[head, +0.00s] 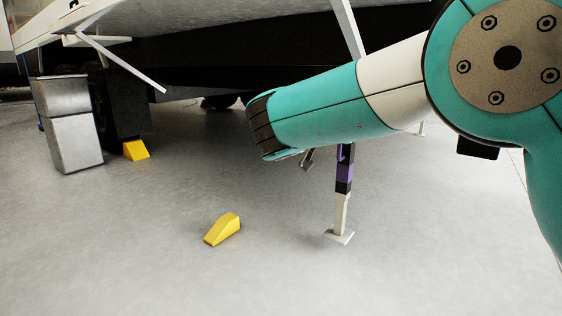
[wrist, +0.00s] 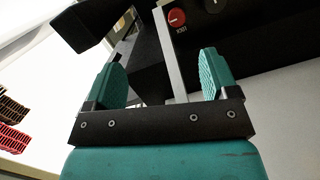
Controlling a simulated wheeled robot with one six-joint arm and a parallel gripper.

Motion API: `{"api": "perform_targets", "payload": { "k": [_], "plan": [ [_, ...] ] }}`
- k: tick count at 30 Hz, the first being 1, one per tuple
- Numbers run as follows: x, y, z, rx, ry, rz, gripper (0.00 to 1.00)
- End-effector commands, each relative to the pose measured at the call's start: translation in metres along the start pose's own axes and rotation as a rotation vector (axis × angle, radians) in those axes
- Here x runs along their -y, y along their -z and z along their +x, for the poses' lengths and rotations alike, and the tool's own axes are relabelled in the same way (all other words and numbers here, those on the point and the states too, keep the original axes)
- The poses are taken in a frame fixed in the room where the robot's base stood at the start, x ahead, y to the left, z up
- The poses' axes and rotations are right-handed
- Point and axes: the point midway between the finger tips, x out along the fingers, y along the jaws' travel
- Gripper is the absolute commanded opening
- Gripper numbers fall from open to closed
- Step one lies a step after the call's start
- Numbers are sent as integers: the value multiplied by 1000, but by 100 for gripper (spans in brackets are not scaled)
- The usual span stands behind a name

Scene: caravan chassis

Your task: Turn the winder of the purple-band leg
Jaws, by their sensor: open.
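The purple-band leg (head: 345,178) stands upright on a flat pale foot in the head view, right of centre. Its purple band lies between black sections, and my teal arm hides its upper part. A small dark piece (head: 307,159) shows just left of it under my arm; I cannot tell whether it is the winder. In the wrist view my gripper (wrist: 160,73) is open, its teal fingers wide apart. A pale bar (wrist: 169,65) shows beyond and between them; I cannot tell whether it belongs to the leg. No winder is clearly visible.
A red round knob (wrist: 176,18) sits on a dark surface ahead of the gripper. Yellow chocks (head: 223,229) (head: 136,150) lie on the floor. A grey box (head: 73,140) stands at left.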

Motion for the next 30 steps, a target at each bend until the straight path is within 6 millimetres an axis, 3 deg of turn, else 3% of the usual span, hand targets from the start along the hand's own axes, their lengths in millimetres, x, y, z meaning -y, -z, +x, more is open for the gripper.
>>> {"api": "perform_targets", "payload": {
  "k": [8, 13, 18, 21, 28, 30],
  "plan": [
    [-73, -28, 43, 248, -16, -228, 80],
    [-154, -62, 47, 509, 2, -409, 80],
    [-245, -105, 7, 829, 84, -558, 80],
    [-281, -125, -27, 977, 150, -601, 80],
    [-333, -157, -110, 1234, 321, -630, 80],
    [-317, -127, -113, 1224, 338, -638, 80]
  ]
}}
